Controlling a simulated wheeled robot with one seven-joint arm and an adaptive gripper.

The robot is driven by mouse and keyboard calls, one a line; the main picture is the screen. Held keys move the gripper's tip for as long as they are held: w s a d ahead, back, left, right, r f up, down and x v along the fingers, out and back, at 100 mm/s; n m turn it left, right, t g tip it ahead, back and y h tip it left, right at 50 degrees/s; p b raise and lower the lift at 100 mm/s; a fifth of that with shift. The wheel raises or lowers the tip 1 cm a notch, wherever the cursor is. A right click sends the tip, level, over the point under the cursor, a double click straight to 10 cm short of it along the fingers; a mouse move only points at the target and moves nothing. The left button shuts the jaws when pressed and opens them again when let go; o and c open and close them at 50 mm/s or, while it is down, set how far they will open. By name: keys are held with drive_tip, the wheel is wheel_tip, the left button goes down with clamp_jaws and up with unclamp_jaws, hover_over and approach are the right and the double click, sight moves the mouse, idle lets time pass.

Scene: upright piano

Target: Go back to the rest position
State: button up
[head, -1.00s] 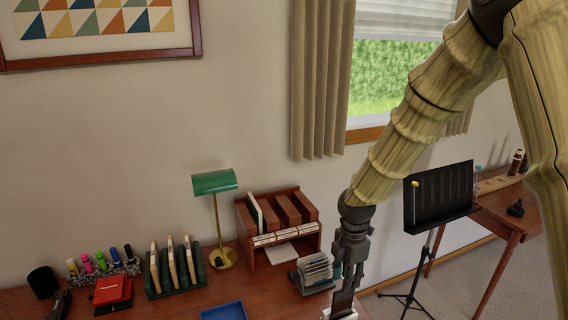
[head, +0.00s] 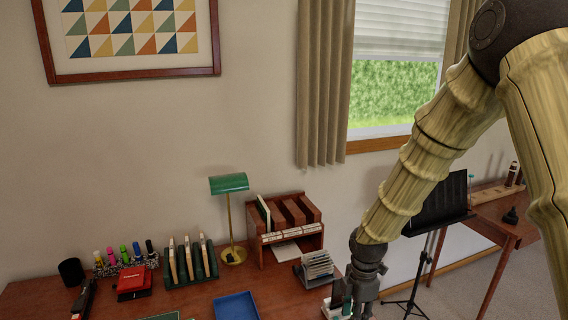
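My arm, with a pale bamboo-like surface, comes down from the upper right of the head view. My gripper (head: 358,300) hangs at its end, low in the picture, pointing down at the right end of the desk. Its fingers are near the bottom edge and I cannot make out whether they are apart or closed. A small white and green thing (head: 334,308) shows beside the fingers, and I cannot tell if it is touched.
The wooden desk (head: 188,300) carries a green lamp (head: 229,184), a wooden sorter (head: 284,225), a card rack (head: 317,266), a blue tray (head: 237,306) and a red box (head: 133,282). A black music stand (head: 437,203) is behind my arm at the right.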

drive_tip(key=s+f+m, duration=0.6)
drive_tip(key=s+f, duration=0.2)
drive_tip(key=f, duration=0.5)
drive_tip(key=s+d+f+m, duration=0.1)
drive_tip(key=s+f+m, duration=0.4)
drive_tip(key=s, duration=0.4)
drive_tip(key=s+d+f+m, duration=0.1)
drive_tip(key=s+f+m, duration=0.4)
drive_tip(key=s, duration=0.4)
drive_tip(key=s+d+f+m, duration=0.2)
drive_tip(key=s+f+m, duration=0.3)
drive_tip(key=s, duration=0.4)
drive_tip(key=shift+f, duration=0.15)
